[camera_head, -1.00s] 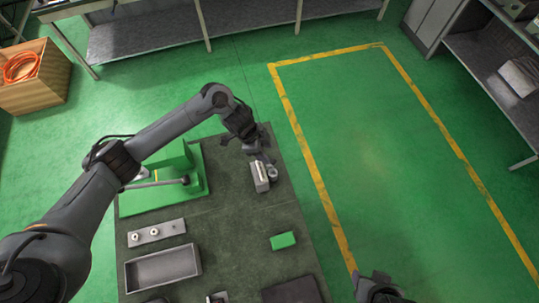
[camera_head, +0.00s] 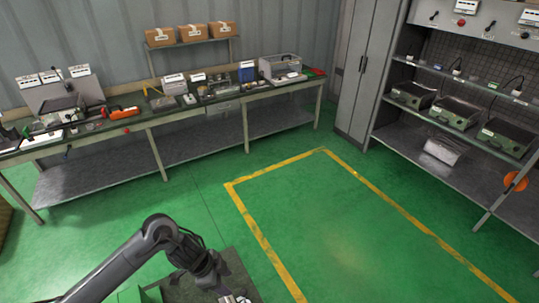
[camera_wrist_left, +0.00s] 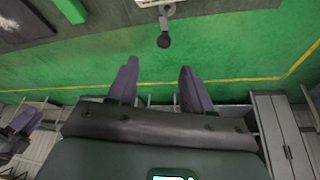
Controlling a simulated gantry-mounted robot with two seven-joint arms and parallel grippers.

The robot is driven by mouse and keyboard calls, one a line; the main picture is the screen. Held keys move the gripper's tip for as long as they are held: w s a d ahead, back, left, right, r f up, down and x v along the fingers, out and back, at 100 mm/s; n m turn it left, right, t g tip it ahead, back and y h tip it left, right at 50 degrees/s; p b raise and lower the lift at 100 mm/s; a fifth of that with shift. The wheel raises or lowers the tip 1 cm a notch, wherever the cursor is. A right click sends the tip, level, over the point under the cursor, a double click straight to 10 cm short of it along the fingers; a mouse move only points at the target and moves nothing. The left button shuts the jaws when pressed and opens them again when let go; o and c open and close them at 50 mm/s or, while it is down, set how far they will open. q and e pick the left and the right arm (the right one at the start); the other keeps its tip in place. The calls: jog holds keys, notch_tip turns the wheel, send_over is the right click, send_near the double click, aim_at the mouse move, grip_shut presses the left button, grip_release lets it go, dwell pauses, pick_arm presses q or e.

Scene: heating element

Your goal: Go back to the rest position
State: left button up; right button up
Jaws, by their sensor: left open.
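My left gripper (camera_wrist_left: 160,85) is open in the left wrist view, with its two dark fingers apart and nothing between them. In the head view the left arm comes in at bottom left and its wrist is over the dark work table (camera_head: 237,270); the fingertips are near the bottom edge and hard to make out. Beyond the fingertips in the wrist view, a short lever with a dark round knob (camera_wrist_left: 164,40) sticks out from a pale part cut off at the top edge. It is apart from the fingers.
A green block (camera_wrist_left: 71,9) lies on the table at the wrist view's top left. A yellow-lined floor area (camera_head: 335,220) is empty. A long workbench (camera_head: 150,118) with tools stands at the back; a grey cabinet (camera_head: 365,70) and shelving (camera_head: 455,165) stand at the right.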

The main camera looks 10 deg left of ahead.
pick_arm(q)
jog(key=s+d+f+g+p, duration=0.15)
jog(key=s+d+f, duration=0.25)
jog(key=s+f, duration=0.4)
jog(key=s+d+r+n+h+p, duration=0.25)
jog(key=s+d+h, duration=0.25)
jog(key=s+d, duration=1)
jog(key=a+r+n+t+y, duration=0.1)
jog(key=a+r+n+y, duration=0.2)
jog(key=a, duration=0.3)
jog(key=a+r+n+t+y+p, duration=0.1)
jog(key=a+r+n+y, duration=0.2)
jog(key=a, duration=0.4)
jog(key=a+r+n+t+y, duration=0.2)
jog(key=a+r+n+y, duration=0.1)
jog(key=a+r, duration=0.2)
jog(key=shift+a+r+n+p, duration=0.25)
jog(key=shift+a+n+p, duration=0.1)
jog(key=shift+a, duration=0.75)
